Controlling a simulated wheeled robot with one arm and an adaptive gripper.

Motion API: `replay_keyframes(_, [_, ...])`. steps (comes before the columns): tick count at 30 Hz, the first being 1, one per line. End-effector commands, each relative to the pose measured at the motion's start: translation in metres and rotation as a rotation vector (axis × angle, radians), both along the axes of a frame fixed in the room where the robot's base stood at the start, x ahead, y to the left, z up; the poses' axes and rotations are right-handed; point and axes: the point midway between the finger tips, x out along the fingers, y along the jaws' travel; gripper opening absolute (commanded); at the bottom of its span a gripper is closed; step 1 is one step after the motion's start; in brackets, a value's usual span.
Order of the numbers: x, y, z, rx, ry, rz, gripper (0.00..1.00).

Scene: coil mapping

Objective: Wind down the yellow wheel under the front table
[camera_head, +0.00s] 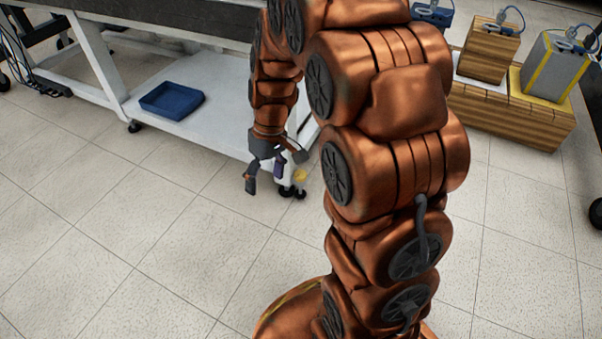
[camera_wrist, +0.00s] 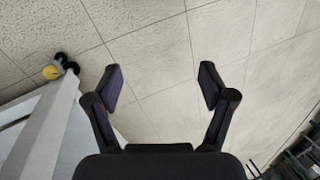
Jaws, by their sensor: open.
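The yellow wheel (camera_head: 299,175) is small and sits low at the corner of the front table (camera_head: 232,143), among black caster parts near the floor. In the wrist view the yellow wheel (camera_wrist: 50,72) shows at the left, beside a black caster at the end of the white table frame (camera_wrist: 45,130). My gripper (camera_head: 272,172) hangs close to that corner, just left of the wheel in the head view. In the wrist view my gripper (camera_wrist: 161,77) is open and empty, with bare floor between its fingers. The wheel lies outside the fingers, to their left.
A blue tray (camera_head: 172,101) lies on the table's low white shelf. Wooden boxes (camera_head: 512,115) with devices on top stand at the right. The tiled floor (camera_head: 130,230) in front of the table is clear. Dark furniture (camera_wrist: 295,155) shows at the wrist view's lower right.

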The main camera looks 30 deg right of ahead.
Motion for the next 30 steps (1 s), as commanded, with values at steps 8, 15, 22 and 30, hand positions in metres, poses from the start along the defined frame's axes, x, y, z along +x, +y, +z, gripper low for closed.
replay_keyframes(8, [0.078, -0.041, -0.046, 0.057, -0.103, 0.064, 0.82])
replay_keyframes(15, [0.133, -0.084, -0.094, 0.079, -0.200, 0.120, 0.82])
replay_keyframes(22, [0.175, -0.133, -0.146, 0.076, -0.295, 0.168, 0.82])
replay_keyframes(30, [0.207, -0.191, -0.210, 0.053, -0.391, 0.223, 0.82])
